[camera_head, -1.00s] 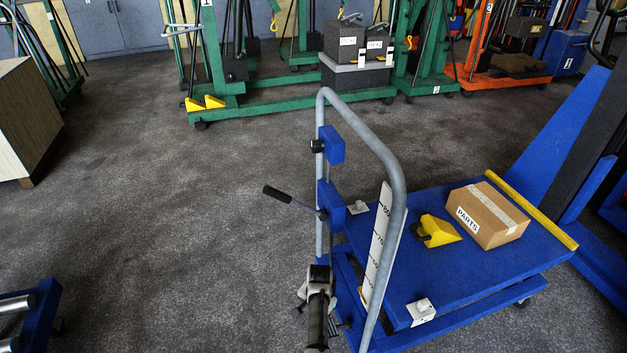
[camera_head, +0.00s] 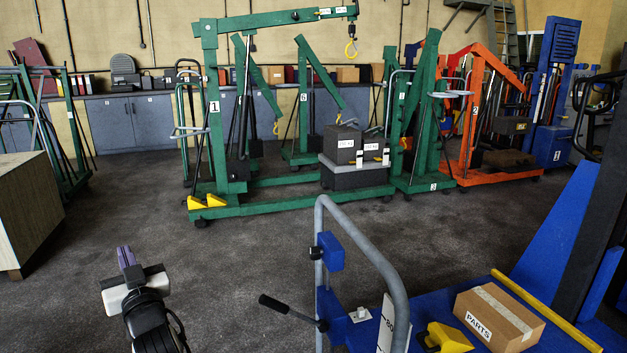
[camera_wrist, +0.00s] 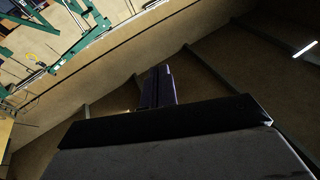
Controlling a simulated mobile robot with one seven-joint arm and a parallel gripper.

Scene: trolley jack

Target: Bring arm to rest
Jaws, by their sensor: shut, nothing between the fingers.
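My gripper (camera_head: 126,257) is in the lower left of the head view, over open floor. Its purple-grey fingers are together with nothing between them and point up and away. In the wrist view the closed fingers (camera_wrist: 157,87) stand against the wall and ceiling, and no object is at them. The arm is left of the blue trolley (camera_head: 419,301) and apart from its grey tubular handle (camera_head: 378,262). The black lever (camera_head: 288,308) on the trolley's handle side sticks out to the left, toward my arm.
A PARTS box (camera_head: 499,318) and a yellow wedge (camera_head: 446,338) are on the trolley. A pale wooden crate (camera_head: 28,212) stands at the left. Green cranes (camera_head: 212,115) and an orange crane (camera_head: 474,118) stand behind. The floor between is clear.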

